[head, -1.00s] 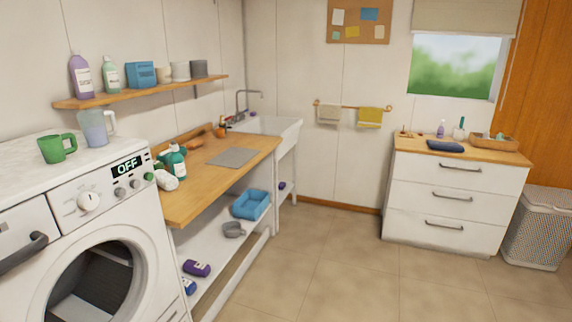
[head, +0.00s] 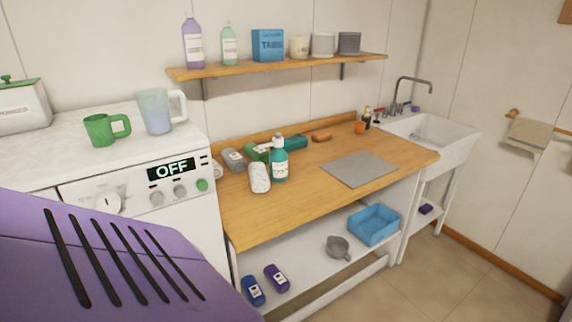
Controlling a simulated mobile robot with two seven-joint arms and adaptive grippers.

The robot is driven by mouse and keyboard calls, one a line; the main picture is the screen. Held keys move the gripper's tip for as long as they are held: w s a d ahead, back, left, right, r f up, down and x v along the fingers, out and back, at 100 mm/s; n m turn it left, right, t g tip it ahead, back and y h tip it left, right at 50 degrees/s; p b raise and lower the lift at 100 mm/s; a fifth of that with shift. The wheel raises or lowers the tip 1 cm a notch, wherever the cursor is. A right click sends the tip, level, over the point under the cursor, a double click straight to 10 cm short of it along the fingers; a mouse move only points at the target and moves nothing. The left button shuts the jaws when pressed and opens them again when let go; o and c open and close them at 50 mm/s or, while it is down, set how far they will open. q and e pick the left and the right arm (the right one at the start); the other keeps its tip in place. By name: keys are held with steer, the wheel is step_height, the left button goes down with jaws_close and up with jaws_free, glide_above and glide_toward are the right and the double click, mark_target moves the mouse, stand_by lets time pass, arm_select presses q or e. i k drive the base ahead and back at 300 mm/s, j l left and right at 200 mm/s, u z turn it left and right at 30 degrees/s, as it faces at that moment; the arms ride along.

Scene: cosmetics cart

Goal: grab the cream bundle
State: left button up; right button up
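Another pale rounded thing (head: 217,169) is partly hidden at the counter's left end, beside the washing machine. A beige cloth (head: 529,133) hangs on the wall rail at right. Neither gripper shows. A purple slotted part, likely my own arm, fills the lower left.
A grey roll (head: 234,159) and green items (head: 257,152) crowd behind the bundle. A grey mat (head: 359,169) lies to the right with bare wood around it. The washing machine (head: 140,210) borders the left. A shelf (head: 280,66) overhangs the counter's back.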

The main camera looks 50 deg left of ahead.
mark_target(260, 181)
steer(key=i, duration=1.65)
steer(key=i+u, duration=0.2)
steer(key=i, duration=0.2)
steer(key=i+l+u, duration=0.2)
steer(key=i, duration=0.2)
steer(key=i+l+u, duration=0.2)
steer(key=i, duration=0.2)
